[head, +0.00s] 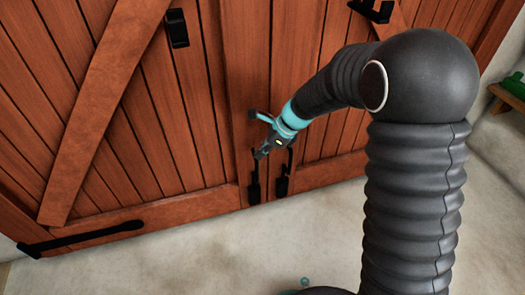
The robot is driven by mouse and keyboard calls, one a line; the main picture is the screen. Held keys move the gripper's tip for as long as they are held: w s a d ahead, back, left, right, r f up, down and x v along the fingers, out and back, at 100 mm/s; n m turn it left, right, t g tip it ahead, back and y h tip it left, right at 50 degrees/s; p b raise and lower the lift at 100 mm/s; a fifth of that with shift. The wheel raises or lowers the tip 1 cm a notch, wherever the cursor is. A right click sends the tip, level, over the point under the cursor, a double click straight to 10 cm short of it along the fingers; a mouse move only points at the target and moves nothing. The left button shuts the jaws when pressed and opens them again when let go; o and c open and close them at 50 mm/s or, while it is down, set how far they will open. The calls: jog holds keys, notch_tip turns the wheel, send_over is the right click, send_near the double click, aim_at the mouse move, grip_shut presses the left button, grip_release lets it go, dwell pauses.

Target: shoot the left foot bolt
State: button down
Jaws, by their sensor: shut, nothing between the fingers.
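The left foot bolt (254,189) is a black fitting at the bottom of the left door leaf, near the middle seam. Its thin upper rod rises toward my gripper. My gripper (260,154) is shut and points down and left, with its fingertips at or just in front of the top of this bolt. I cannot tell whether they touch it. The right foot bolt (282,186) is a similar black fitting on the right leaf, its upper part partly behind my gripper. The bolts' lower ends and any floor sockets are too small to make out.
The reddish plank double doors (150,120) fill the back. A black strap hinge (85,235) lies along the left leaf's bottom, and black brackets (177,28) sit higher up. The pale floor (200,250) before the doors is clear. A green object (514,86) stands at far right.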

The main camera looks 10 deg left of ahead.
notch_tip(320, 180, down, 6)
jog(key=shift+r+b, duration=0.15)
jog(key=shift+b, duration=0.65)
jog(key=shift+s, duration=0.1)
jog(key=p+v, duration=0.5)
jog(key=v, duration=0.9)
jog(key=shift+r, duration=0.2)
